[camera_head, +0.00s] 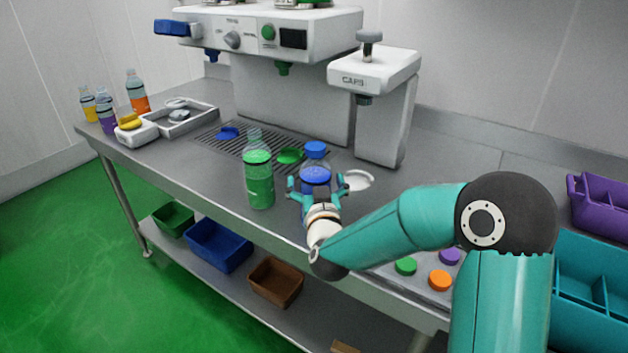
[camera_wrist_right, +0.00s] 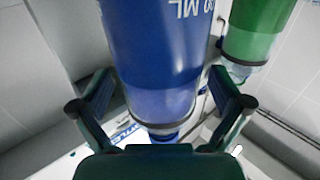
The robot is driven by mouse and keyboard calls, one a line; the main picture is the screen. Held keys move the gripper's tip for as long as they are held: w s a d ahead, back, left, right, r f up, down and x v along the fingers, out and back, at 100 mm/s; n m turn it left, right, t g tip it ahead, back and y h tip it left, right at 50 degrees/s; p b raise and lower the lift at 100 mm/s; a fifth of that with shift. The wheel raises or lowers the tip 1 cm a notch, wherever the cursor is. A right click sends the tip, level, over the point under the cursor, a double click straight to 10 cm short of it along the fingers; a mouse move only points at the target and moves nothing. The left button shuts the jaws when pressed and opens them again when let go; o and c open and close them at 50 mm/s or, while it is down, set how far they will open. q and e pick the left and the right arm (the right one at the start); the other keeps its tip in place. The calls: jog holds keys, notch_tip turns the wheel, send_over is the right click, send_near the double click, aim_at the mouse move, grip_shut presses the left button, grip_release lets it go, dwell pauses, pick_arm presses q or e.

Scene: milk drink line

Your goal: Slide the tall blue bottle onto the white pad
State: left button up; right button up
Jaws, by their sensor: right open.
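The tall blue bottle (camera_head: 315,173) stands upright on the steel counter, with a blue cap on top. The round white pad (camera_head: 358,181) lies just right of it, under the front of the CAPS unit, partly behind my right gripper. My right gripper (camera_head: 317,184) is open at the near side of the blue bottle, one finger on each side. In the right wrist view, the blue bottle (camera_wrist_right: 158,60) fills the middle between the spread fingers; I cannot tell whether they touch it. My left gripper is not in view.
A green bottle (camera_head: 259,180) stands close to the left of the blue one. Blue and green caps lie on the drain grate (camera_head: 240,143) behind. The CAPS unit (camera_head: 378,110) rises behind the pad. Loose caps lie near my right arm. Several small bottles stand far left.

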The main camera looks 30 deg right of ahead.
jog(key=shift+c, duration=0.2)
jog(key=c, duration=1.7)
jog(key=shift+w+d+r+b, duration=0.1)
jog(key=shift+w+d+b, duration=0.25)
jog(key=shift+d, duration=0.6)
jog(key=shift+w+d+f+b, duration=0.1)
jog(key=shift+w+d+b, duration=0.2)
jog(key=shift+d, duration=0.65)
jog(key=shift+w+d+r+b, duration=0.1)
jog(key=shift+w+d+b, duration=0.25)
jog(key=shift+d, duration=0.6)
jog(key=shift+c, duration=0.2)
jog(key=shift+w+d, duration=0.1)
jog(key=shift+w+d+r+b, duration=0.1)
jog(key=shift+w+d+b, duration=0.2)
jog(key=shift+d, duration=0.6)
jog(key=shift+w+d+f+b, duration=0.1)
jog(key=shift+w+d+b, duration=0.2)
jog(key=shift+d, duration=0.6)
jog(key=shift+w+d+r+b, duration=0.15)
jog(key=shift+w+d, duration=0.25)
jog(key=shift+d, duration=0.5)
jog(key=shift+d, duration=0.1)
